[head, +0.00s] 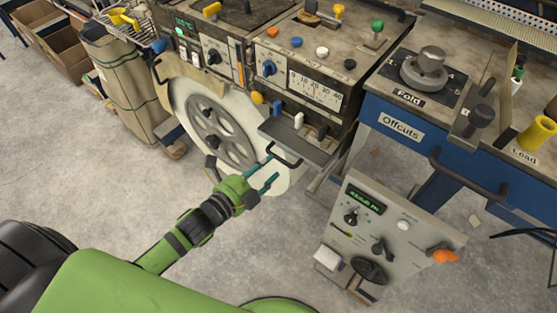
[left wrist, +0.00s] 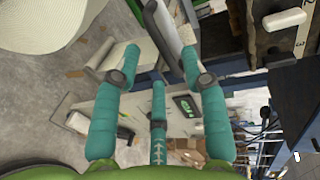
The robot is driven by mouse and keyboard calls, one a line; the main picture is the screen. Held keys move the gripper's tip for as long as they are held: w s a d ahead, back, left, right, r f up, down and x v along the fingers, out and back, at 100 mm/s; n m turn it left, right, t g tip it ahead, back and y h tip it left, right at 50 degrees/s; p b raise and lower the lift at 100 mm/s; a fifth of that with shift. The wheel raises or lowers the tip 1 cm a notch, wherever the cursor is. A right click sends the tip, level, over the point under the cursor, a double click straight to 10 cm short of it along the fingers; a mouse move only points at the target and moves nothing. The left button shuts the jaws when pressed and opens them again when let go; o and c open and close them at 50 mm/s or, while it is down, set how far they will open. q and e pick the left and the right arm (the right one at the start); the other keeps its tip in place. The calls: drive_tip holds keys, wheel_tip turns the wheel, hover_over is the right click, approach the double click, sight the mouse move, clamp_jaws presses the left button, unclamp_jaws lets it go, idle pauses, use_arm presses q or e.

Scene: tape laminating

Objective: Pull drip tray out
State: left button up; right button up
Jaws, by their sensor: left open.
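The drip tray (head: 296,139) is a grey, shallow shelf-like piece at the lower front of the laminating machine, below several coloured knobs. A dark bar handle (head: 285,161) hangs at its front edge. My left gripper (head: 271,171) is open, its teal fingers just in front of and below the handle. In the left wrist view, a pale, dark-edged bar, seemingly the handle or tray edge (left wrist: 165,32), runs between the spread fingers of the gripper (left wrist: 160,76). I cannot tell whether they touch it. My right gripper is in neither view.
A large roll with a grey spoked hub (head: 218,130) stands left of the tray, close to my gripper. A control panel (head: 385,240) with a green display stands on the right. A blue bench (head: 410,123) marked Offcuts is behind it.

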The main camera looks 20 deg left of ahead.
sight(277, 157)
use_arm(q)
drive_tip(key=shift+x, duration=2.75)
clamp_jaws()
